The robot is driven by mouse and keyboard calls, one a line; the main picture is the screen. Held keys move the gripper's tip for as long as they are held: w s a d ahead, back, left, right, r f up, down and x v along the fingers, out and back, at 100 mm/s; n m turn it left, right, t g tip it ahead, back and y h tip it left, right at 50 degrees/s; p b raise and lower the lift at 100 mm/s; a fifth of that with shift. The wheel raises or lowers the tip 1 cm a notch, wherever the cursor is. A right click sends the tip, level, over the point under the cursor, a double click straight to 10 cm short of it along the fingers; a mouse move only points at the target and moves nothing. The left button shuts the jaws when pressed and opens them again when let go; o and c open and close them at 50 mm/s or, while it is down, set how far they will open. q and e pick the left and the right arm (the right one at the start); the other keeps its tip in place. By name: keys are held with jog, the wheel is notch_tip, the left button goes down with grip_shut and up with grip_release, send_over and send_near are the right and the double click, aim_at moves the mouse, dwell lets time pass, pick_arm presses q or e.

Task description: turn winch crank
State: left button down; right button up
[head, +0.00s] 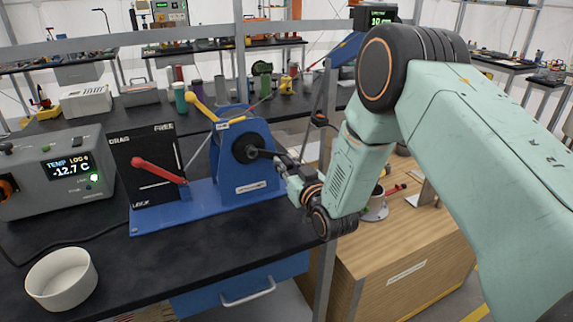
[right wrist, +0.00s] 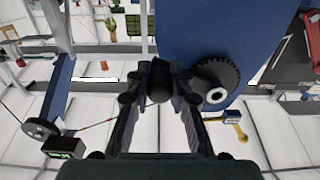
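The blue winch (head: 262,178) stands on a blue base plate on the black bench. Its round black hub (head: 247,149) faces me, and the dark crank (head: 268,154) reaches right from it to my right gripper (head: 287,168). In the right wrist view a black knob, the crank handle (right wrist: 158,88), sits between the fingertips of my right gripper (right wrist: 158,78), which look closed on it from both sides. The toothed black wheel (right wrist: 217,80) is just right of the fingers. In the head view the handle is mostly hidden by the gripper. My left gripper is out of view.
A black panel marked DRAG, FREE and LOCK (head: 138,165) with a red lever (head: 157,170) stands left of the winch. A yellow lever (head: 200,105) rises above. A grey temperature box (head: 40,185) and white bowl (head: 60,278) are left. A wooden cabinet (head: 400,255) stands right.

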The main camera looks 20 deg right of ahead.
grip_shut()
jog(key=shift+a+f+m+b, duration=0.35)
jog(key=shift+f+m+b, duration=0.4)
jog(key=shift+m+b, duration=0.15)
jog(key=shift+a+f+m+b, duration=0.35)
jog(key=shift+a+m+b, duration=0.05)
jog(key=shift+m, duration=0.35)
jog(key=shift+a+f+m+b, duration=0.3)
jog(key=shift+a+m+b, duration=0.05)
jog(key=shift+m, duration=0.4)
jog(key=o, duration=0.7)
grip_release()
jog(key=shift+c, duration=0.2)
